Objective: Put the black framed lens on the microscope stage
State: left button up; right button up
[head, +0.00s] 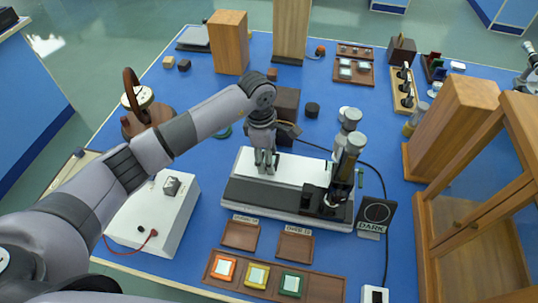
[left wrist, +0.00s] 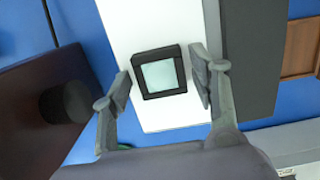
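The black framed lens (left wrist: 159,72), a square black frame around a pale pane, lies on a white surface (left wrist: 135,25) in the left wrist view. My left gripper (left wrist: 162,84) is open, with a finger on each side of the frame and visible gaps between. In the head view my left gripper (head: 265,166) points down over the white plate (head: 300,172) of the instrument, and I cannot make out the lens there. The microscope (head: 346,160), with upright tubes, stands at the plate's right end; I cannot tell which part is its stage. My right gripper is not in view.
A brown tray (head: 212,279) holds orange, yellow and green framed squares in front. A DARK sign (head: 374,214) stands right of the instrument. A white box (head: 150,222) stands to the left, a dark box (head: 286,102) behind. Tall wooden blocks and a glazed cabinet (head: 470,215) bound the right.

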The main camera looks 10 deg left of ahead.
aim_at(264, 158)
pick_arm(q)
jog(key=shift+o, duration=0.3)
jog(key=shift+r, duration=0.2)
jog(key=shift+w+r, duration=0.1)
jog(key=shift+r, duration=0.25)
notch_tip(264, 158, up, 11)
jog(key=a+b, duration=0.1)
jog(key=b, duration=0.1)
jog(key=shift+a+b, duration=0.25)
jog(key=shift+b, duration=0.15)
jog(key=shift+r, duration=0.1)
